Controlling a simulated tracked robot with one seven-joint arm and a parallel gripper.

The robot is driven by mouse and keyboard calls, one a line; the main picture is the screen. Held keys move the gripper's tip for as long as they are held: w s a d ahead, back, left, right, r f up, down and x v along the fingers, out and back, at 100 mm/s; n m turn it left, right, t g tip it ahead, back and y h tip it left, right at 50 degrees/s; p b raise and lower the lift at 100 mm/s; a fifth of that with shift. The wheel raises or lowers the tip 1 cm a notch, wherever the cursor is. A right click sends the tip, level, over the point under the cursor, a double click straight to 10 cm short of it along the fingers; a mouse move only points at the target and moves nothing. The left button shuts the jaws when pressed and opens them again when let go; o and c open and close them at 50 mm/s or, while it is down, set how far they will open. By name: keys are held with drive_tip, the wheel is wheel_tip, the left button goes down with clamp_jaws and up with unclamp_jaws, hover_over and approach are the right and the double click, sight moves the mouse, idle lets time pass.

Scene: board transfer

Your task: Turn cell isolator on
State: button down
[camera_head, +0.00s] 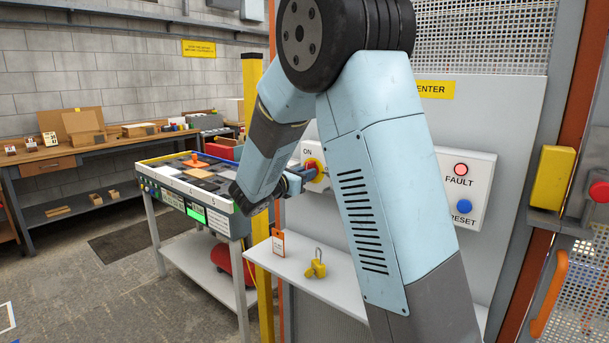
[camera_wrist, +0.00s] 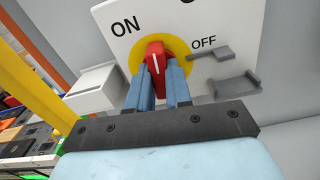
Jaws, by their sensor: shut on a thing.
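The cell isolator is a red handle (camera_wrist: 155,58) with a white line, on a yellow disc (camera_wrist: 178,47) on a white box (camera_wrist: 170,14). ON is printed to its upper left and OFF to its upper right. In the wrist view the white line stands about upright, pointing between the two words. My gripper (camera_wrist: 161,72) is shut on the red handle, one blue finger on each side. In the head view my gripper (camera_head: 303,176) reaches the isolator (camera_head: 319,165) from the left; my arm hides the box's right side and OFF.
A grey hasp-like bracket (camera_wrist: 235,85) sits right of the handle. A panel with FAULT lamp and blue RESET button (camera_head: 465,206) is to the right. Below, a shelf (camera_head: 335,289) holds a yellow padlock (camera_head: 315,268) and a tag (camera_head: 278,242). A yellow post (camera_head: 262,225) stands left.

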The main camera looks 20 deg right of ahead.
drive_tip(key=shift+d+f+n, duration=0.1)
drive_tip(key=shift+d+n, duration=0.05)
drive_tip(key=shift+n, duration=0.35)
drive_tip(key=c, duration=1)
unclamp_jaws()
drive_tip(key=shift+c, duration=0.2)
drive_tip(key=v, duration=1.3)
drive_tip(key=shift+a, duration=0.4)
drive_tip(key=shift+s, duration=0.15)
